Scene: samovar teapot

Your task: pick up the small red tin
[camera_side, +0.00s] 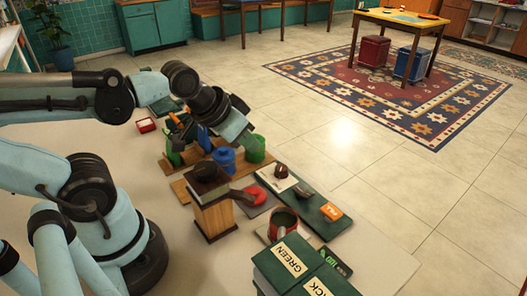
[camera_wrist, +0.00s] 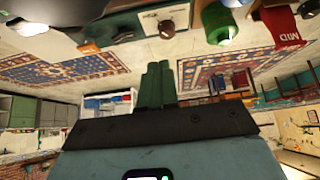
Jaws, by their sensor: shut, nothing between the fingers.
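A small red box-shaped thing with a pale top (camera_side: 146,125) sits at the back left of the counter; I cannot tell for sure that it is the red tin. In the wrist view my gripper (camera_wrist: 157,70) is shut, its two dark green fingers together with nothing between them. In the side view my wrist is right of the small red thing, above the blue and green pots, and clearly apart from it. The fingertips are hard to make out there.
The counter's right front is bare.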

